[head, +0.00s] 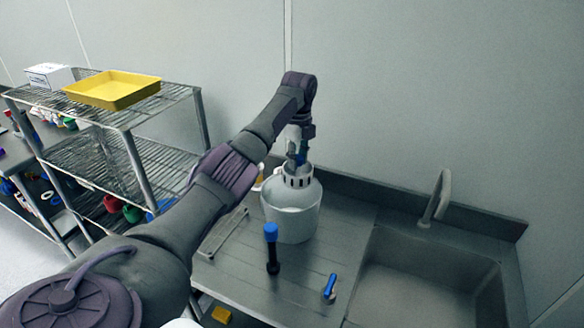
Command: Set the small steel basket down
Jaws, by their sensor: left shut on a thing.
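My left gripper (297,159) points down over the steel counter and is shut on the small steel basket (299,182). The basket looks like a grey piece with slots around its side. It is at the top of a pale round vessel (291,221) that stands on the ribbed drainboard. I cannot tell whether the basket touches the vessel or hangs just above it. The fingertips are small and partly hidden. My right gripper is not in view.
A blue-topped black tool (271,248) stands in front of the vessel, with a small blue-handled item (330,287) to its right. A sink (430,285) with a tap (437,198) is at right. A wire rack (150,124) at left holds a yellow tray (113,90).

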